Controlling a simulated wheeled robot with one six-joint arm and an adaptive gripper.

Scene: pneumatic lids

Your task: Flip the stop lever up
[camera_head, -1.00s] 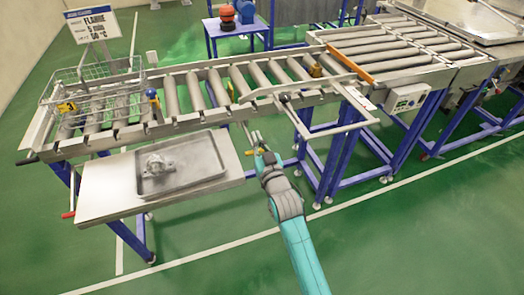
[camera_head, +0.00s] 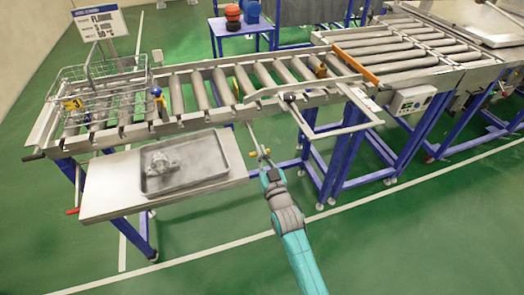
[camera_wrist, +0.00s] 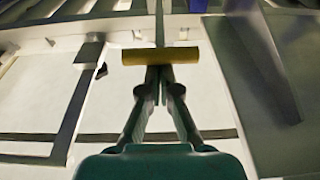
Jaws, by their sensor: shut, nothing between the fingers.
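A thin metal lever with a yellow crosswise handle (camera_head: 264,153) hangs from the front of the roller conveyor; I take it as the stop lever. In the wrist view its yellow-brown handle (camera_wrist: 160,56) lies crosswise just beyond my fingertips, with the thin rod running up from its middle. My gripper (camera_wrist: 158,74) is shut and empty, with its tips together at the handle's lower edge in the picture. Whether they touch it I cannot tell. In the head view my gripper (camera_head: 266,163) is small, just below the handle.
The roller conveyor (camera_head: 150,130) runs across behind, with a wire basket (camera_head: 100,72) on its left. A shelf holds a grey tray (camera_head: 215,178) with a metal part at left. A bent bar (camera_head: 335,130) juts out at right. A control box (camera_head: 412,100) is further right.

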